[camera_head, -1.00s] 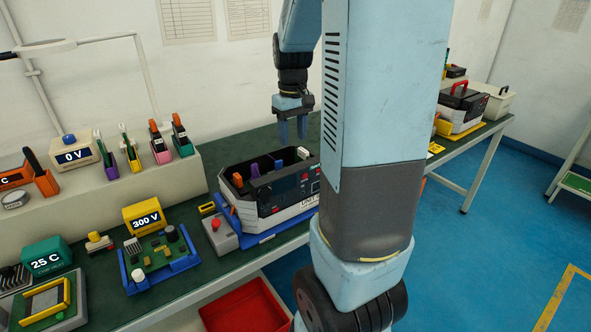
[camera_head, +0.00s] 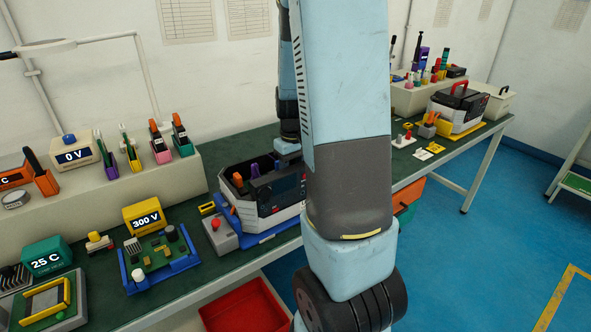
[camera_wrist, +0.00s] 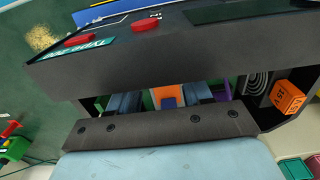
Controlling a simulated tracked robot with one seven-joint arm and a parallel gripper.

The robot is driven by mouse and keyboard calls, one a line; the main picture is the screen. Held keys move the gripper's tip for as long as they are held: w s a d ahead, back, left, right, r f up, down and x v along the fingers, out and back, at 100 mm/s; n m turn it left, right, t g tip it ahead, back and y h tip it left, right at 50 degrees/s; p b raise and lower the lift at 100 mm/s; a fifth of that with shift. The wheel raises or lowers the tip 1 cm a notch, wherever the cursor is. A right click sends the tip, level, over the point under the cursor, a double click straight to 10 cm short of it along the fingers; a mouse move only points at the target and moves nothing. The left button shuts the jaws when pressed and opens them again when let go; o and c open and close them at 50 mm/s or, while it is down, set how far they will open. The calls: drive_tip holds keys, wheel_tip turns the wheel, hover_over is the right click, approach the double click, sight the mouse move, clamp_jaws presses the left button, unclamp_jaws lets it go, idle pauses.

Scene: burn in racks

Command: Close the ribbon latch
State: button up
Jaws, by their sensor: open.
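The test unit (camera_head: 285,215) is an open-topped grey and black case on the bench, with orange (camera_head: 238,180) and purple (camera_head: 255,170) parts standing inside. My gripper is at the case's right rear, mostly hidden by my arm in the head view. In the wrist view my gripper (camera_wrist: 166,101) is open, its two blue-grey fingers reaching down behind the dark panel (camera_wrist: 150,55). An orange part with a blue piece (camera_wrist: 168,95) shows between the fingers; I cannot tell whether they touch it. I cannot clearly identify the ribbon latch.
A small orange block marked TEST (camera_wrist: 289,98) is close to the right of my gripper in the wrist view. A circuit board in a blue holder (camera_head: 160,262) and a yellow 300 V box (camera_head: 145,216) stand left of the unit. A red bin (camera_head: 245,305) is below.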

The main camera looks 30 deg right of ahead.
clamp_jaws()
drive_tip(key=shift+d, duration=0.15)
drive_tip(key=shift+w, duration=0.1)
idle(0.3)
drive_tip(key=w+g, duration=0.1)
drive_tip(key=g, duration=0.1)
drive_tip(key=w+g, duration=0.1)
drive_tip(key=g, duration=0.1)
drive_tip(key=shift+w+f+g, duration=0.1)
drive_tip(key=shift+w+g, duration=0.2)
drive_tip(key=shift+g, duration=0.55)
drive_tip(key=shift+w+f+g, duration=0.1)
drive_tip(key=shift+w+g, duration=0.2)
drive_tip(key=shift+g, duration=0.5)
drive_tip(key=shift+w+f+g, duration=0.1)
drive_tip(key=shift+w+g, duration=0.2)
drive_tip(key=shift+g, duration=0.55)
drive_tip(key=shift+a, duration=0.2)
unclamp_jaws()
